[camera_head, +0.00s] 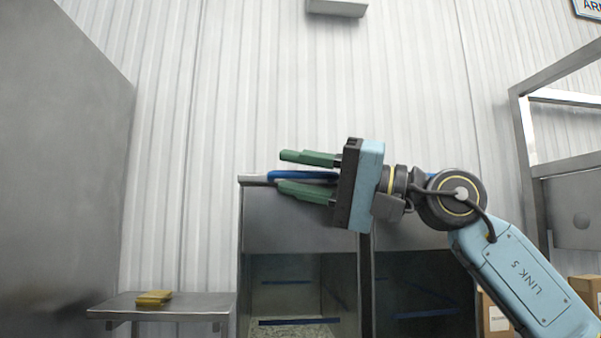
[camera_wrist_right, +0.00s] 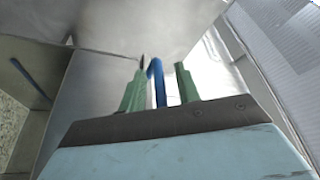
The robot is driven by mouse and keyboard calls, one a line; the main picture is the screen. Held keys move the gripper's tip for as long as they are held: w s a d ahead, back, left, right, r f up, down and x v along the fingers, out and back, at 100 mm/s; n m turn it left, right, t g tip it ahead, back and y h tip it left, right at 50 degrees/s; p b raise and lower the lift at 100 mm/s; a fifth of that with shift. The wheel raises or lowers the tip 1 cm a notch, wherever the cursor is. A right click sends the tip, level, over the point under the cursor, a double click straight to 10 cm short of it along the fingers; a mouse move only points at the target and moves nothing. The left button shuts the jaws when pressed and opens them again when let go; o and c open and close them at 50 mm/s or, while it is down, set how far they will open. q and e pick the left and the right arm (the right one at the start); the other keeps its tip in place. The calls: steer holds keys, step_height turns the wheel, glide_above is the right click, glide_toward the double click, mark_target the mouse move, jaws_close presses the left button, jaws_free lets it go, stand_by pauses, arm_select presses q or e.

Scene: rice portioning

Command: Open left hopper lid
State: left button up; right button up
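The left hopper (camera_head: 290,225) is a grey metal bin with a dark opening low in its front and pale grain visible inside. A blue bar handle (camera_head: 300,176) shows at its top edge; the lid itself is seen almost edge-on, so its angle is hard to tell. My right gripper (camera_head: 283,171) has its green fingers above and below the handle, pointing left. In the right wrist view the handle (camera_wrist_right: 157,80) stands between the fingers, close to the left one, with a gap to the right one. My left gripper is not in view.
The right hopper (camera_head: 424,272) stands beside the left one, its top partly behind my right arm. A small metal shelf (camera_head: 200,305) at the left holds a yellow object (camera_head: 153,298). A large grey panel (camera_head: 60,150) fills the left side. A metal frame (camera_head: 528,150) and cardboard boxes (camera_head: 585,290) are at right.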

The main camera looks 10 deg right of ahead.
steer(key=shift+c, duration=0.7)
jaws_close()
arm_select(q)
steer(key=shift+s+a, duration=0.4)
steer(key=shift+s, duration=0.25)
